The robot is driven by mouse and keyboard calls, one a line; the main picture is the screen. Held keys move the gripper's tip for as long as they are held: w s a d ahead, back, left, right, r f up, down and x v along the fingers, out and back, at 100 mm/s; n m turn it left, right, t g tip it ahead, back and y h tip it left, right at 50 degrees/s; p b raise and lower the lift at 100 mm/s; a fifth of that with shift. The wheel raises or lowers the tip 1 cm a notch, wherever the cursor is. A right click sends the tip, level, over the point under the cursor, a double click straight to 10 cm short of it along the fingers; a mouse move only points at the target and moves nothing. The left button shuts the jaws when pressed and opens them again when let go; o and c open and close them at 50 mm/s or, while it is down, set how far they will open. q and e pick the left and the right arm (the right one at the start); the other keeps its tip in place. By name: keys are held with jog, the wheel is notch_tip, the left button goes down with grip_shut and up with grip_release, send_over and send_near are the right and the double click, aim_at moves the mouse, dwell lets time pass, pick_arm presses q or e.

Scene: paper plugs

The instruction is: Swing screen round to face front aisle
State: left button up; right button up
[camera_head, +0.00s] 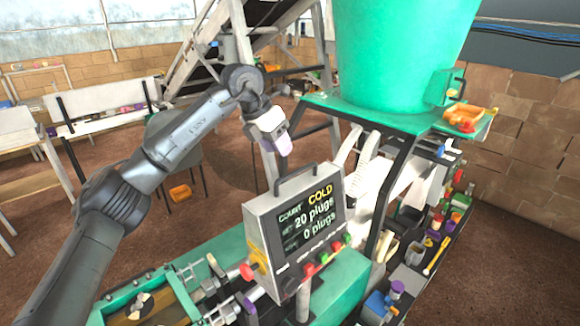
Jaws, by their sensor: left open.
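The screen (300,222) is a grey box with a dark display, standing on a post at the front of the green machine. Its display faces toward the lower right of the view and reads "COLD", "20 plugs" and "0 plugs". A dark carrying handle (294,178) arches over its top. Red, green and yellow buttons run along its lower edge, and a red knob (247,271) sticks out at its left. My left gripper (277,147) is open and empty, above and slightly left of the handle, apart from it. My right gripper is out of view.
A large green hopper (400,50) stands behind the screen on a green platform. A shelf with bottles, cups and tools (435,235) lies to the right. A green-framed tray (150,305) is at the lower left. Benches (105,115) stand on open brown floor behind.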

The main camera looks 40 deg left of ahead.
pick_arm(q)
jog(key=p+x, duration=0.1)
jog(key=x, duration=0.6)
jog(key=shift+w+d+f, duration=0.1)
jog(key=shift+f, duration=0.15)
jog(key=shift+c, duration=0.4)
grip_shut()
